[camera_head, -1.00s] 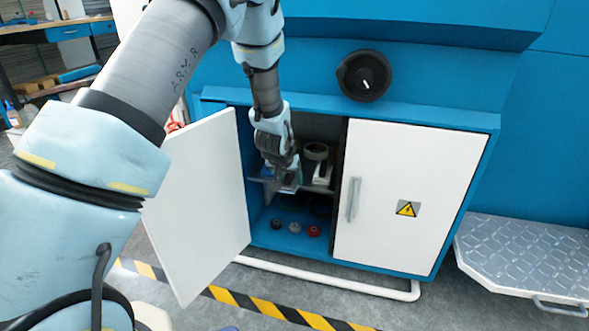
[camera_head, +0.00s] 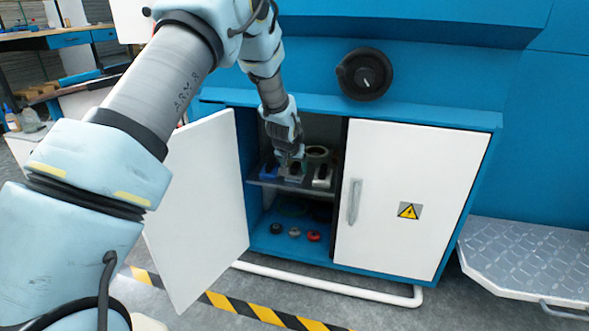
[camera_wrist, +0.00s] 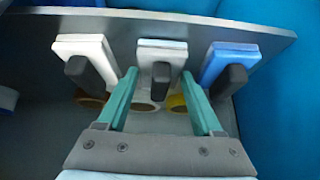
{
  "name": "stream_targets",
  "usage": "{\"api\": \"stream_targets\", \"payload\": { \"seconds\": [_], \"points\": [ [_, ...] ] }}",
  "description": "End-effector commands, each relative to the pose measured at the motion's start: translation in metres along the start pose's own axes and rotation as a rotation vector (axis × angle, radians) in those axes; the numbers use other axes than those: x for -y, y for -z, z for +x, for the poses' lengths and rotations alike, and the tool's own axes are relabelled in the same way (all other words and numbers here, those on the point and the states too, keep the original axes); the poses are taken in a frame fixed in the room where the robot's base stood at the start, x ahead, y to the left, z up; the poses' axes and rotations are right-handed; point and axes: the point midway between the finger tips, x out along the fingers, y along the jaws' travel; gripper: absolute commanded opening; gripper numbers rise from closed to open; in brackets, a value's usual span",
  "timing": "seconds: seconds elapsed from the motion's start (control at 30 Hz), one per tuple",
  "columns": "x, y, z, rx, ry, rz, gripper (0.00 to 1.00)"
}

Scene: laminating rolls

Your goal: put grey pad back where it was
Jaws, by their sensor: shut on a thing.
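The grey pad (camera_wrist: 162,46), with a dark handle, is between the teal fingers of my gripper (camera_wrist: 160,75) in the wrist view. My gripper is shut on it. In the head view my gripper (camera_head: 290,158) reaches down into the open cabinet, and the grey pad (camera_head: 293,172) is at the upper shelf (camera_head: 285,187). The pad is in line between a blue pad (camera_wrist: 230,63) and a white pad (camera_wrist: 85,45), with gaps on both sides. I cannot tell whether its underside touches the shelf.
The left cabinet door (camera_head: 197,210) stands open; the right door (camera_head: 405,195) is shut. Tape rolls (camera_head: 317,153) are on the shelf. Several small knobs (camera_head: 294,232) lie on the cabinet floor. A white rail (camera_head: 330,284) runs along the front.

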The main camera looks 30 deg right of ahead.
Motion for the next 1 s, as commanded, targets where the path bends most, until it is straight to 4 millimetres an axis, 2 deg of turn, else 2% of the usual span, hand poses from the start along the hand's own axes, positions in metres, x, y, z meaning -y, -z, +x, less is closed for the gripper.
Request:
{"api": "stream_targets", "payload": {
  "seconds": [0.07, 0.1, 0.37, 0.67, 0.83, 1.0],
  "points": [
    [0.0, -0.001, 0.002, 0.0, 0.0, 0.0, 0.15],
    [0.0, -0.002, 0.003, 0.0, 0.0, 0.0, 0.69],
    [0.0, -0.002, 0.002, 0.0, 0.0, 0.0, 0.98],
    [0.0, 0.001, -0.001, -0.001, 0.0, 0.0, 0.98],
    [0.0, 0.002, -0.024, -0.002, 0.0, 0.001, 0.98],
    [0.0, 0.003, -0.062, -0.001, 0.0, 0.001, 0.98]
  ]
}}
